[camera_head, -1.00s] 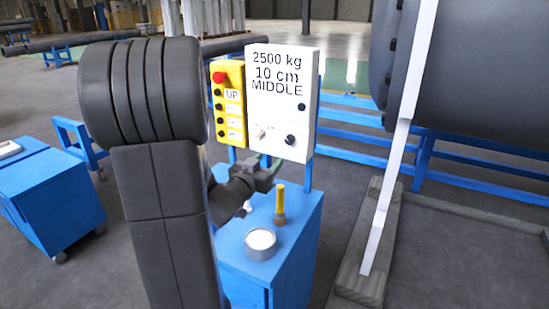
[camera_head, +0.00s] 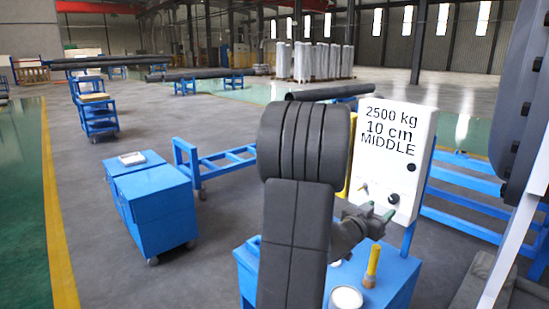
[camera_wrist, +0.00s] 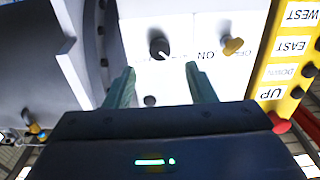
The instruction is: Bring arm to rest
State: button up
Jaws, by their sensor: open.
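My gripper (camera_head: 378,215) is in front of the lower part of the white control box (camera_head: 400,160), which reads "2500 kg 10 cm MIDDLE". In the wrist view, which is upside down, my gripper (camera_wrist: 161,84) has its two green-grey fingers spread with nothing between them. A black knob (camera_wrist: 159,47) on the box face shows beyond the gap; I cannot tell how far off it is. My arm hides most of the yellow button panel (camera_head: 350,168) in the head view.
A blue cabinet (camera_head: 398,283) under my gripper carries a yellow-handled tool (camera_head: 372,264) and a white-topped round can (camera_head: 346,298). Blue cabinets (camera_head: 165,215) stand to the left. A large dark flanged shell (camera_head: 520,110) is at right. The floor at far left is open.

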aim_at(392, 200)
jog(key=p+x, duration=0.1)
jog(key=x, duration=0.5)
jog(key=shift+w+d, duration=0.2)
jog(key=shift+d, duration=0.1)
jog(key=shift+a, duration=0.1)
